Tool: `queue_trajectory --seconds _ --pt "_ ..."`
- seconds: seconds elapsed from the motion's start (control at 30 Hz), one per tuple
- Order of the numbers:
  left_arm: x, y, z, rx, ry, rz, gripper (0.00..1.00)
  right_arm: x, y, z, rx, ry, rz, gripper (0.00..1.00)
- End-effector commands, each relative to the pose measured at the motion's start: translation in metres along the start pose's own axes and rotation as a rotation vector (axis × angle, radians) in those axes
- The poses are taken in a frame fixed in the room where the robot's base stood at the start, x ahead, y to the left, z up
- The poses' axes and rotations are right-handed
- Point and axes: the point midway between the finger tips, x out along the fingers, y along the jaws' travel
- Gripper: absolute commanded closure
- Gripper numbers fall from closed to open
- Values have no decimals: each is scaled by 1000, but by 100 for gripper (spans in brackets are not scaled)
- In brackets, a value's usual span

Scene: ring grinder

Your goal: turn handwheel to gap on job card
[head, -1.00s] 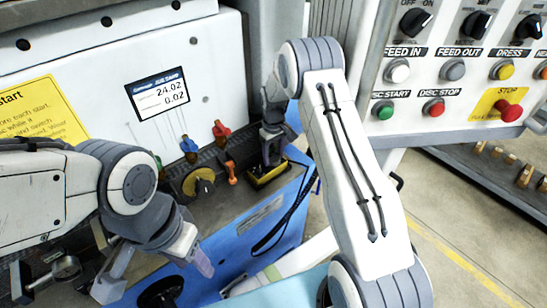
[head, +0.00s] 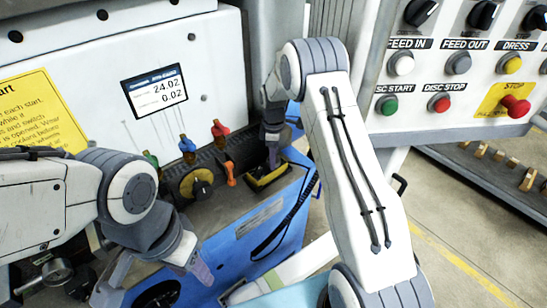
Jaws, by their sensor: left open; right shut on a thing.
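A black round wheel (head: 158,295) shows at the bottom edge, partly cut off; it may be the handwheel. My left gripper (head: 155,279) is open around or above it, its fingers apart; I cannot tell whether they touch it. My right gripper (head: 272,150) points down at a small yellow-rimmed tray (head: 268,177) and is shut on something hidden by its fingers. The display (head: 155,92) reads 24.02 and 0.02. A yellow disc with a black knob (head: 198,186) sits left of the tray. The job card cannot be made out.
Red (head: 220,130) and blue (head: 187,147) valve handles stand near the disc. A control panel (head: 460,75) with switches and buttons, including a red stop button (head: 515,106), is at the upper right.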

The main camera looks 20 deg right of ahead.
Motion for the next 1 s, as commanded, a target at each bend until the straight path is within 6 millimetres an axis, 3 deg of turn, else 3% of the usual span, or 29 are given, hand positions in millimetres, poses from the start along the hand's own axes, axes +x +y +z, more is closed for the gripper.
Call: queue_trajectory --seconds 0.73,0.77,0.8,0.83,1.0 --pt "2 0 0 0 0 0 50 -1 1 0 -87 1 2 95" --pt "2 0 0 0 0 0 50 -1 1 0 -87 1 2 32" --pt "2 0 0 0 0 0 50 -1 1 0 -87 1 2 17" --pt "2 0 0 0 0 0 50 -1 1 0 -87 1 2 9" --pt "2 0 0 0 0 0 50 -1 0 0 -87 1 1 9"
